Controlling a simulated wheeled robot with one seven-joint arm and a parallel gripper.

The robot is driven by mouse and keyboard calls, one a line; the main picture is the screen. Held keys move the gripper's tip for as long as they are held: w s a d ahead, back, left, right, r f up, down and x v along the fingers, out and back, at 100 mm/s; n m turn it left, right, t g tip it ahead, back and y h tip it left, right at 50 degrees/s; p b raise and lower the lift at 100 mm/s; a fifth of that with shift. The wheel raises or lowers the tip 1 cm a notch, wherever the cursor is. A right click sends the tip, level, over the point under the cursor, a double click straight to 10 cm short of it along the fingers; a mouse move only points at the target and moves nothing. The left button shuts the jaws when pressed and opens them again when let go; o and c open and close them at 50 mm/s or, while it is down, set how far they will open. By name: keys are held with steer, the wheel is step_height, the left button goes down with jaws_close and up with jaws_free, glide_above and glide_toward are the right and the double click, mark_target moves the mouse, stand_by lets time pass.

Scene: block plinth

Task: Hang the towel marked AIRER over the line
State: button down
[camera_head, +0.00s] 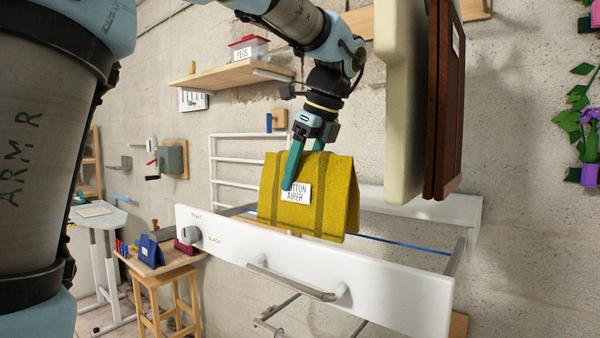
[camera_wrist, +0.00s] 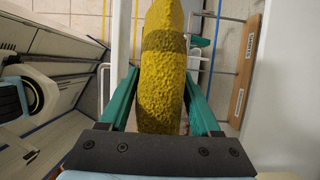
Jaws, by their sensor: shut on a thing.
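The yellow towel (camera_head: 330,200) has olive stripes and a white label (camera_head: 296,193) on which AIRER can be read. It is folded over like a tent. My gripper (camera_head: 303,165) is shut on its top fold from above, and one green finger lies against the near face. In the wrist view the towel (camera_wrist: 160,95) sits between both fingers. The blue line (camera_head: 405,244) shows to the right of the towel, behind the white front panel (camera_head: 330,275).
The front panel has a grey handle (camera_head: 295,282), a knob (camera_head: 189,235) and the word SLACK. A white rail rack (camera_head: 228,160) is on the wall behind. Cream and brown panels (camera_head: 405,110) hang close on the right. A wooden stool (camera_head: 165,268) stands lower left.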

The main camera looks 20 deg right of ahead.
step_height(320, 180, down, 15)
steer(key=b, duration=0.7)
steer(key=shift+b, duration=0.3)
steer(key=shift+f, duration=0.65)
steer(key=shift+p, duration=0.5)
stand_by(0.5)
steer(key=shift+f, duration=0.25)
stand_by(0.4)
steer(key=shift+f+b, duration=0.3)
steer(key=shift+f, duration=0.3)
jaws_free()
